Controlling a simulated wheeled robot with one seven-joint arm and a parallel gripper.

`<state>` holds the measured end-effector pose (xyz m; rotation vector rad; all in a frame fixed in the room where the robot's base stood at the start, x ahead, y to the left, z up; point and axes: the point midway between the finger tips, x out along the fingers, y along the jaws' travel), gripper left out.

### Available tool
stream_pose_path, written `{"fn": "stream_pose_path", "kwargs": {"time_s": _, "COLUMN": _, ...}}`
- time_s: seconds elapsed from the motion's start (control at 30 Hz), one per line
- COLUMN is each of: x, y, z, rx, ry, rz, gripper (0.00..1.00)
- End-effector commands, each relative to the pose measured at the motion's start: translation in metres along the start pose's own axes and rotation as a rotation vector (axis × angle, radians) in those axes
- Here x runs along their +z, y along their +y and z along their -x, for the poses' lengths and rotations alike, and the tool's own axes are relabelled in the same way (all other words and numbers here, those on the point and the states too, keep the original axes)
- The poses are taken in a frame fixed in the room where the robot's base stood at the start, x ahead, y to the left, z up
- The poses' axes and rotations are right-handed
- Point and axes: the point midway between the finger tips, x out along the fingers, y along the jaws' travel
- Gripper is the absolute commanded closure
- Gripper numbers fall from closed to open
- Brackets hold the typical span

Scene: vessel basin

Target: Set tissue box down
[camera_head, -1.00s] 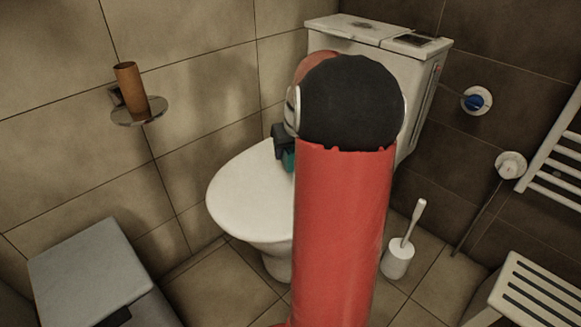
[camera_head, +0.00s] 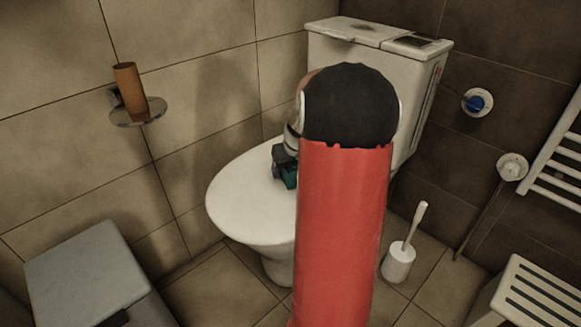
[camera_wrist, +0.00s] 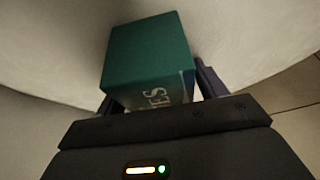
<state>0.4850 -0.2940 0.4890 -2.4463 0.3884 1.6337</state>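The tissue box (camera_wrist: 148,58) is teal green with pale lettering on one side, and sits between my gripper's two dark fingers in the wrist view. In the head view only a small teal part of the box (camera_head: 289,178) shows, beside my red arm and over the closed white toilet lid (camera_head: 238,200). My gripper (camera_wrist: 155,92) appears shut on the box, with a finger at each side. The white lid lies close beyond the box. I cannot tell whether the box touches it. My arm hides the right part of the lid.
The white cistern (camera_head: 372,45) stands behind the lid. A toilet brush (camera_head: 398,262) stands on the floor to the right. A paper roll holder (camera_head: 138,110) is on the left wall. A grey bin (camera_head: 85,285) and a slatted stool (camera_head: 540,300) are at the front. The lid's left part is clear.

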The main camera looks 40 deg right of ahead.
Motion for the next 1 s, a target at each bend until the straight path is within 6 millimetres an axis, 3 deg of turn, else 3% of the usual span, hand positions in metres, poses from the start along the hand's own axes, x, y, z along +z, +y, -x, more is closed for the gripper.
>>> {"fn": "stream_pose_path", "kwargs": {"time_s": 0.4, "x": -0.002, "y": 0.0, "z": 0.008, "rx": 0.001, "ry": 0.001, "rz": 0.0, "gripper": 0.26}}
{"fn": "stream_pose_path", "kwargs": {"time_s": 0.8, "x": -0.002, "y": 0.0, "z": 0.089, "rx": 0.002, "ry": 0.004, "rz": -0.001, "gripper": 0.26}}
{"fn": "stream_pose_path", "kwargs": {"time_s": 1.0, "x": -0.002, "y": 0.0, "z": 0.116, "rx": 0.001, "ry": 0.002, "rz": 0.0, "gripper": 0.26}}
